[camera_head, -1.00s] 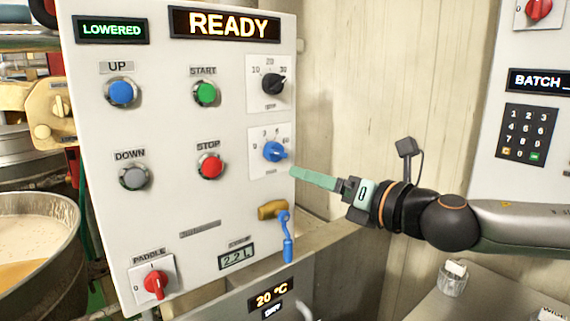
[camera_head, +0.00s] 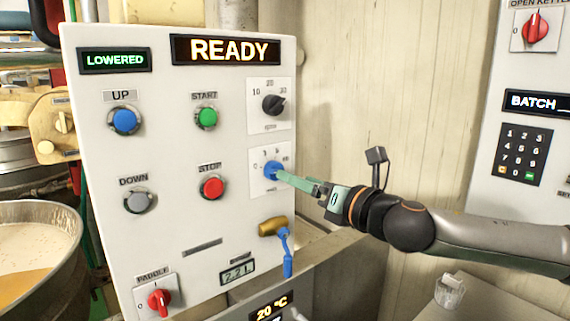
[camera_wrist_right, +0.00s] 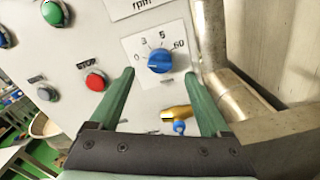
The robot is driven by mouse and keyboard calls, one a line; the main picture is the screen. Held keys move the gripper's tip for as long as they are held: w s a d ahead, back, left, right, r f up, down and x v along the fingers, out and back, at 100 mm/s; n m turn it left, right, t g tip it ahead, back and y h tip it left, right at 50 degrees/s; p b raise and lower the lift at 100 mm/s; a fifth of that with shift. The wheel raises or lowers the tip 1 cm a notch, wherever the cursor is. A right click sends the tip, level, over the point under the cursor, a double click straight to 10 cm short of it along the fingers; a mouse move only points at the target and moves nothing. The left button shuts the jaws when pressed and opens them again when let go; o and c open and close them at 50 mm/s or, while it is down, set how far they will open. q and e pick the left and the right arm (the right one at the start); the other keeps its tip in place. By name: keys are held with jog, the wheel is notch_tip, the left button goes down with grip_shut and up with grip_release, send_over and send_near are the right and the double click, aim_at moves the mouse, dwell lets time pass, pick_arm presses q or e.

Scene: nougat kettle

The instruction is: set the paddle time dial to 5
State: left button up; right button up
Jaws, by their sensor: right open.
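The paddle time dial is a blue knob (camera_head: 272,170) on a white scale plate on the control panel, below the black rpm dial. In the right wrist view the blue knob (camera_wrist_right: 160,61) shows with marks 0, 3, 5 and 60 around it; where its pointer stands is hard to tell. My right gripper (camera_head: 281,175) has its green fingertips at the blue knob. In the right wrist view the right gripper (camera_wrist_right: 160,75) is open, one finger on each side of the knob, apart from it. My left gripper is not in view.
The panel (camera_head: 190,235) also carries a black rpm dial (camera_head: 273,104), a red stop button (camera_head: 212,188) and a red paddle switch (camera_head: 159,299). A brass valve with a blue lever (camera_head: 287,255) sits just below the dial. A kettle (camera_head: 30,260) stands at left.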

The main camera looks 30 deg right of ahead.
aim_at(270, 170)
jog(key=shift+w+a+p, duration=0.2)
jog(key=shift+w+p, duration=1.35)
jog(key=shift+w, duration=1.25)
grip_shut()
